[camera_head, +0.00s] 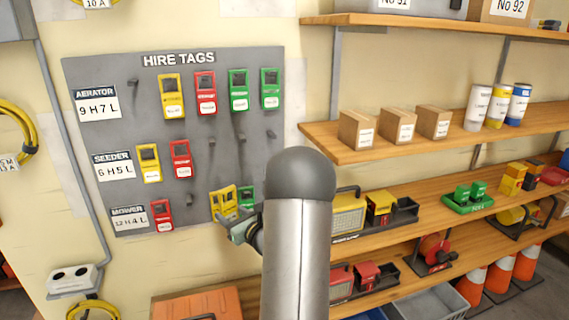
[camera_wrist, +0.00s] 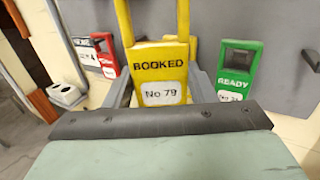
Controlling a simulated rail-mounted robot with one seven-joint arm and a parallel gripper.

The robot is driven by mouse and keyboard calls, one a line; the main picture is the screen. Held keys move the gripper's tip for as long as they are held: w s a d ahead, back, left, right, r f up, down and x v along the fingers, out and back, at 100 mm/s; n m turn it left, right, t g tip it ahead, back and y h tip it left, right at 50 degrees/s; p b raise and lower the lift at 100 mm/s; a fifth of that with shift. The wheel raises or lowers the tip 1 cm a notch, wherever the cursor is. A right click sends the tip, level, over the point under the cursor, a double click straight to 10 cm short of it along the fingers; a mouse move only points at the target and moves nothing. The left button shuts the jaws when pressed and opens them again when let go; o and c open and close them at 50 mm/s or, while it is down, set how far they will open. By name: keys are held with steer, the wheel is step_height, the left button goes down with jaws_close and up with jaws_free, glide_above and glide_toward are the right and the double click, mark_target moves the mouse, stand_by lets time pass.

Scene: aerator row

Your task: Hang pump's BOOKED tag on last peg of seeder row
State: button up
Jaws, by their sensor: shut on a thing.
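My gripper (camera_head: 240,228) is at the mower row of the grey HIRE TAGS board (camera_head: 200,70), shut on a yellow tag (camera_head: 223,202). In the wrist view this tag reads BOOKED, No 79 (camera_wrist: 160,88), and stands upright between the fingers. I cannot tell whether it still sits on its peg. The seeder row (camera_head: 113,166) holds a yellow tag (camera_head: 149,163) and a red tag (camera_head: 181,158) at its left. Its bare pegs are to the right, the last (camera_head: 271,133) near the board's right edge. No pump name is readable.
A green READY tag (camera_wrist: 235,72) hangs close right of the held tag. A red tag (camera_head: 161,215) hangs at the mower row's left, with a bare peg (camera_head: 190,200) beside it. Aerator tags hang above. Wooden shelves (camera_head: 330,145) with boxes stand right of the board.

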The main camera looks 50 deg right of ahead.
steer(key=s+d+r+m+g+h+p, duration=0.2)
steer(key=s+d+r+m+h, duration=0.3)
steer(key=s+d+r, duration=0.65)
steer(key=w+d+n+p, duration=0.1)
steer(key=w+d, duration=0.7)
steer(key=w, duration=0.3)
steer(key=shift+h, duration=0.3)
stand_by(0.5)
stand_by(0.5)
steer(key=o, duration=1)
steer(key=shift+s, duration=0.1)
steer(key=shift+c, duration=0.5)
steer(key=a+b+v, duration=0.1)
steer(key=b+v, duration=0.2)
steer(key=v, duration=0.6)
steer(key=shift+w+b, duration=0.35)
